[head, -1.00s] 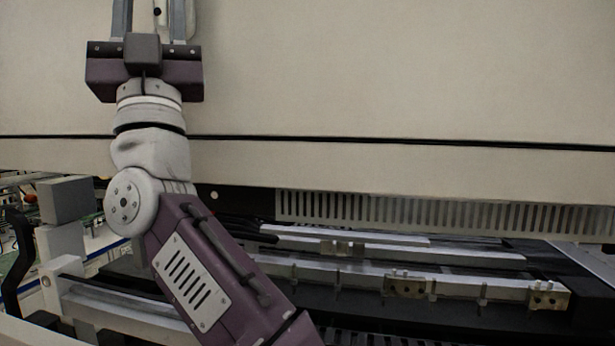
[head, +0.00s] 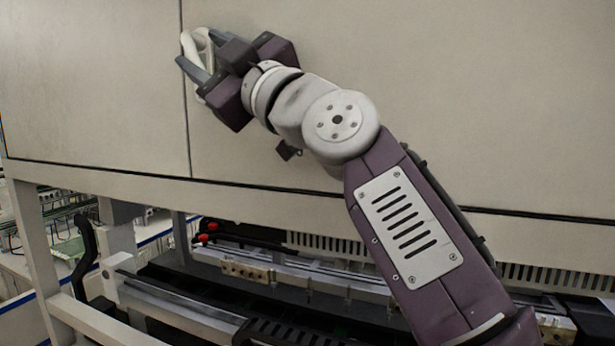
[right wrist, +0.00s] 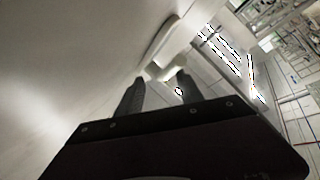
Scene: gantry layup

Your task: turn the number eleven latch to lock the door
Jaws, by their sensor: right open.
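The latch is a pale, loop-like handle (head: 189,45) on the beige door panel (head: 400,90), close to a vertical seam in the head view. No number can be read on it. My right gripper (head: 200,52) is open, with its dark fingers on either side of the latch and pointing up and left. In the right wrist view the pale latch (right wrist: 165,45) lies ahead of the two fingers of my right gripper (right wrist: 158,88), its near end between them. I cannot tell whether either finger touches it. My left gripper is not in view.
Below the panel's lower edge are metal rails (head: 300,270) with brass-coloured blocks and red knobs (head: 207,233). A pale frame post (head: 35,250) stands at the left. The panel face around the gripper is flat and clear.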

